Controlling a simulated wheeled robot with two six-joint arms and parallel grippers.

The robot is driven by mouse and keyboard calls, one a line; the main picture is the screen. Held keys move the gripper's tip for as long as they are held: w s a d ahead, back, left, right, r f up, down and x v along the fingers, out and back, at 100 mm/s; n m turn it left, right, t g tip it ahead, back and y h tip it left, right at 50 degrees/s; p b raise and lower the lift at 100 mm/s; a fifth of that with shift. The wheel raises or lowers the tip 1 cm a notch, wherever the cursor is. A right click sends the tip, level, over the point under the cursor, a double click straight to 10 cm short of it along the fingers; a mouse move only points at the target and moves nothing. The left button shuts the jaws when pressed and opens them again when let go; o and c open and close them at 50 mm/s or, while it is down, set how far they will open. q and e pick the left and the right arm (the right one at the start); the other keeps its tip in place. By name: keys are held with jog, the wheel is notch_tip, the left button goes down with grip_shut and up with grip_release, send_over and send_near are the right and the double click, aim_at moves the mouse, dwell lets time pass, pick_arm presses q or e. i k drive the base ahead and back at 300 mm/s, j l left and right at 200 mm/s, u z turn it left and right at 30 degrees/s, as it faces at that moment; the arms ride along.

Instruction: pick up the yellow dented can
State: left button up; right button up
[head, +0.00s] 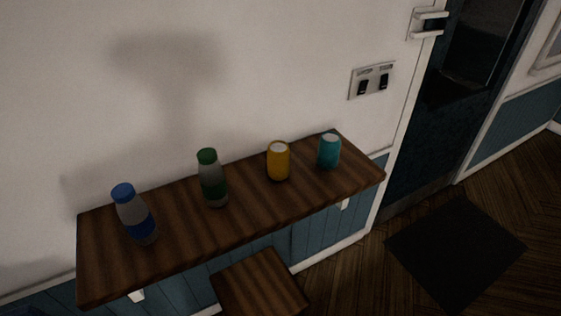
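A yellow can (278,162) stands upright on a dark wooden wall shelf (190,250). It is the second item from the right in the row. Its top is pale; a dent is hard to make out at this size. Neither of my grippers shows in the head view.
A teal can (329,151) stands close to the right of the yellow can. A green-capped bottle (212,179) and a blue-capped bottle (135,214) stand to its left. The wall is close behind. A wooden stool (260,284) is below the shelf's front edge.

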aim_at(278, 152)
jog(key=i+l+u, duration=0.45)
jog(key=l, duration=0.2)
jog(key=i+l+u, duration=0.1)
jog(key=l+u, duration=0.15)
jog(key=i+l+u, duration=0.1)
jog(key=l+u, duration=0.15)
jog(key=l, duration=0.25)
